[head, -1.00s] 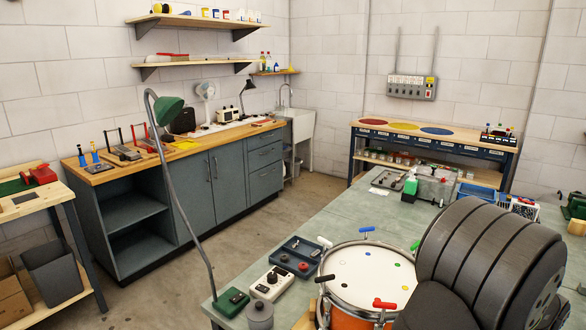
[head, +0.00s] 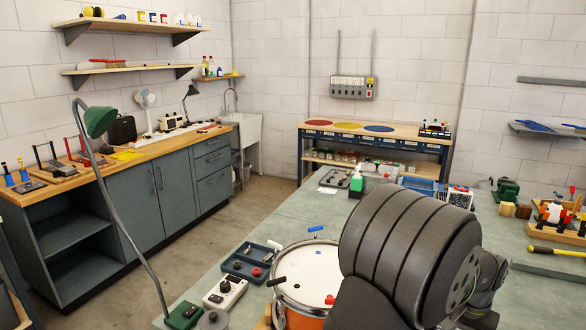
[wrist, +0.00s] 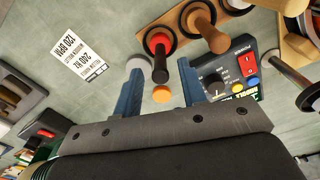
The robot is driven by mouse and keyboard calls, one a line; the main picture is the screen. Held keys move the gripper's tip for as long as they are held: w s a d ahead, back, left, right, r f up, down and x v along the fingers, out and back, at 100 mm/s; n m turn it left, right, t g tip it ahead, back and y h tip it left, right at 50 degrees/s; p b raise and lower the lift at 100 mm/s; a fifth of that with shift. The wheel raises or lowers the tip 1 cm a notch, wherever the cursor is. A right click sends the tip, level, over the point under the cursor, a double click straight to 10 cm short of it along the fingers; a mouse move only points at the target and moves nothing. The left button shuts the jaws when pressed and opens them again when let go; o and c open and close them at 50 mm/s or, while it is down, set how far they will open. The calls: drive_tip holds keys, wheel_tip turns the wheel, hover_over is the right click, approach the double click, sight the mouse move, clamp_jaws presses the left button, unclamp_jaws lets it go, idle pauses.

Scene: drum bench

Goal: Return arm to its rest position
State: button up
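My arm (head: 410,250) fills the lower right of the head view, in front of the drum and bench. My gripper shows only in the wrist view (wrist: 160,66), with two blue fingers spread apart. A black-handled tool with a red collar (wrist: 160,42) and an orange disc (wrist: 161,94) appear in the gap between the fingers. They look to be beyond the fingers, near the bench top, and I see no contact. The fingers seem to hold nothing. The head view hides the gripper behind the arm.
The drum (head: 300,268) with coloured handles stands on the green bench (head: 270,222), partly behind my arm. A dark tray (head: 250,262) and a white switch box (head: 224,293) are left of it. A control box (wrist: 228,78) and printed card (wrist: 80,60) lie under the gripper.

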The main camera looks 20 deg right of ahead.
wheel_tip(320, 180, down, 6)
drive_tip(key=shift+a+r, duration=0.1)
drive_tip(key=shift+r, duration=0.3)
wheel_tip(320, 180, up, 4)
drive_tip(key=shift+f, duration=0.15)
drive_tip(key=s+a+r, duration=0.2)
drive_tip(key=s+r, duration=0.5)
drive_tip(key=s, duration=0.4)
drive_tip(key=w+a+r, duration=0.2)
drive_tip(key=w+r, duration=0.3)
drive_tip(key=w, duration=0.5)
drive_tip(key=w+a+r, duration=0.3)
drive_tip(key=w+r, duration=0.1)
drive_tip(key=w, duration=0.6)
drive_tip(key=w+a+r, duration=0.2)
drive_tip(key=w+r, duration=0.3)
drive_tip(key=w, duration=0.5)
drive_tip(key=w+a+r+n, duration=0.1)
drive_tip(key=w+a+n, duration=0.1)
drive_tip(key=w+a, duration=1.4)
drive_tip(key=shift+w+a+r+n, duration=0.3)
drive_tip(key=shift+w+a, duration=0.1)
drive_tip(key=shift+a, duration=0.6)
